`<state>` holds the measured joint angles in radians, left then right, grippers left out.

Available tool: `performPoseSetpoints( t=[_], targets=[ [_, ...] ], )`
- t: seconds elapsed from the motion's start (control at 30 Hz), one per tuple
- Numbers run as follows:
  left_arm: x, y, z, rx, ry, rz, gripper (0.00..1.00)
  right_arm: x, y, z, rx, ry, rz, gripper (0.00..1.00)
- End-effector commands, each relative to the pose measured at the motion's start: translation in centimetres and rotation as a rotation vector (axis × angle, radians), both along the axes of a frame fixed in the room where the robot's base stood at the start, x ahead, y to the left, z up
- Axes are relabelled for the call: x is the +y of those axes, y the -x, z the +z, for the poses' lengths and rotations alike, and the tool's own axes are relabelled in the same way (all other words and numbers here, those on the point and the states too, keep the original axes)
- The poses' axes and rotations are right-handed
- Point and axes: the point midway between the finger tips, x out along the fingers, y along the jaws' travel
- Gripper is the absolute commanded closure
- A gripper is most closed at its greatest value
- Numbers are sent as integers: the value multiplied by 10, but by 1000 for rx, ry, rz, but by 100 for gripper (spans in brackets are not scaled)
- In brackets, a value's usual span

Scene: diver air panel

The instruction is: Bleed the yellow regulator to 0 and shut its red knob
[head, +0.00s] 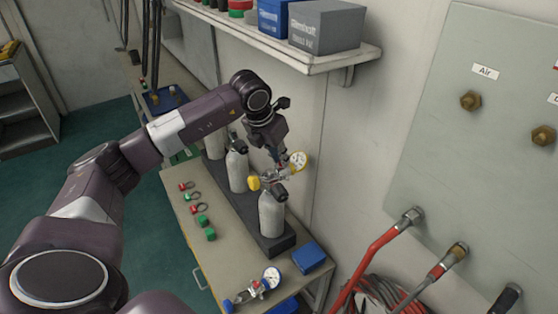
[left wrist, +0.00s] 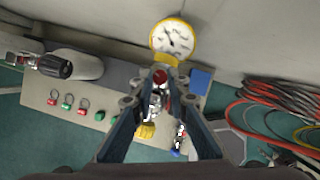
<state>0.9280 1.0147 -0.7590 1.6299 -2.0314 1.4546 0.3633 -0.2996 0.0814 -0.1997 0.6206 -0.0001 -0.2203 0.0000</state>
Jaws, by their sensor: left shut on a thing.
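The yellow regulator (head: 266,180) sits on top of the front grey cylinder (head: 271,214). Its yellow-rimmed gauge (head: 298,161) also shows in the left wrist view (left wrist: 174,38); the needle reading is too small to tell. Its yellow knob (head: 254,183) sticks out to the left and shows in the wrist view (left wrist: 146,131). My left gripper (head: 278,160) is at the regulator from above. In the wrist view its fingers (left wrist: 158,88) close around the red knob (left wrist: 160,76), just below the gauge. Part of the regulator is hidden behind the fingers. My right gripper is not in view.
More grey cylinders (head: 237,168) stand behind in a dark rack. A shelf (head: 290,48) overhangs. Red hoses (head: 375,255) hang right.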

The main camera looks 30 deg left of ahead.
Motion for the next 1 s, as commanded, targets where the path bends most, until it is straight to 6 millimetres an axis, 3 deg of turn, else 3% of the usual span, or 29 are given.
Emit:
performPoseSetpoints(
  t=[0.5, 1.0],
  targets=[
    [-7, -1, -2, 0, 1, 457, 100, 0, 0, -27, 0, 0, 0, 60],
    [-8, -2, -1, 3, 1, 675, 100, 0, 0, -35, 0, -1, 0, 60]
  ],
)
